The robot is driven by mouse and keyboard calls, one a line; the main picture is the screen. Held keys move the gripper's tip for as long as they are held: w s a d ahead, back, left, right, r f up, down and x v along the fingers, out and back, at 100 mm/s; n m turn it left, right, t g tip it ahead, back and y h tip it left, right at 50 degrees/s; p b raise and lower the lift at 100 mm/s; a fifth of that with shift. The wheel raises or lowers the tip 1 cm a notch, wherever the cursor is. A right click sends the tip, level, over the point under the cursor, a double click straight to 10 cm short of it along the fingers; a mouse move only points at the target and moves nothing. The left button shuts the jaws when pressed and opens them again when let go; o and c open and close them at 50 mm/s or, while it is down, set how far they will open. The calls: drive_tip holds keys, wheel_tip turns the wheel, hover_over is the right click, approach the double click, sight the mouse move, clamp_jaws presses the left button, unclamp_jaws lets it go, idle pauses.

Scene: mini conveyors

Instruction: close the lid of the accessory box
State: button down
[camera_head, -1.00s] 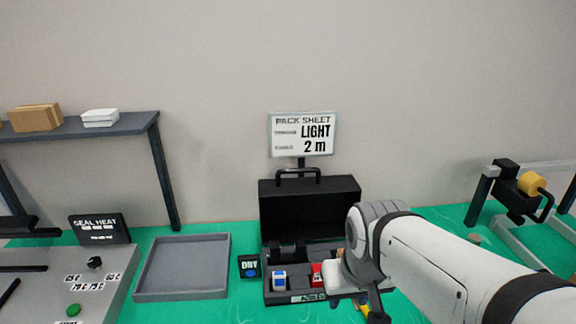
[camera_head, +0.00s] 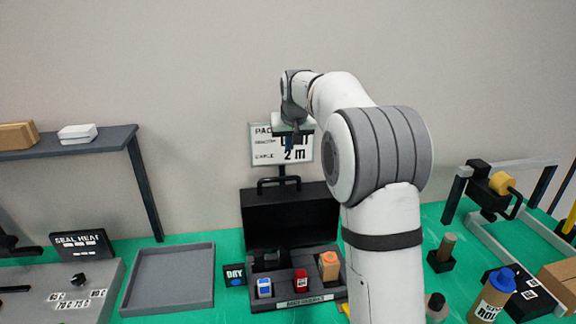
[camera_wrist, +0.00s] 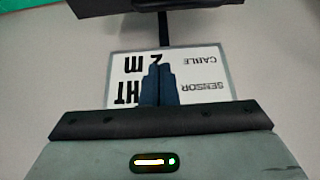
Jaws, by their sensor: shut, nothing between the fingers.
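The black accessory box (camera_head: 299,303) stands on the green bench with its lid (camera_head: 288,213) open and upright at the back. A handle (camera_head: 279,181) sits on the lid's top edge. Inside are a blue-and-white item (camera_head: 264,287), a red item (camera_head: 301,280) and an orange-topped item (camera_head: 328,266). My gripper (camera_head: 291,144) is raised above and behind the lid, in front of the pack sheet sign. In the wrist view my gripper (camera_wrist: 158,82) has its fingers together and empty, with the sign behind them. Part of the dark lid (camera_wrist: 150,5) shows at that view's top edge.
The pack sheet sign (camera_head: 262,154) stands behind the box on a post. A grey tray (camera_head: 173,304) and a small DRY packet (camera_head: 235,274) lie left of the box. A shelf (camera_head: 75,145) is at left. A bottle (camera_head: 490,297) and a frame stand at right.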

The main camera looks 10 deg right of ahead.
sight(287, 161)
drive_tip(key=p+x, duration=0.1)
drive_tip(key=x, duration=0.9)
drive_tip(key=shift+w+p, duration=0.15)
drive_tip(key=shift+p, duration=0.25)
drive_tip(key=shift+s, duration=1.5)
drive_tip(key=shift+s+f, duration=0.35)
drive_tip(key=shift+s, duration=0.15)
drive_tip(key=shift+s, duration=0.1)
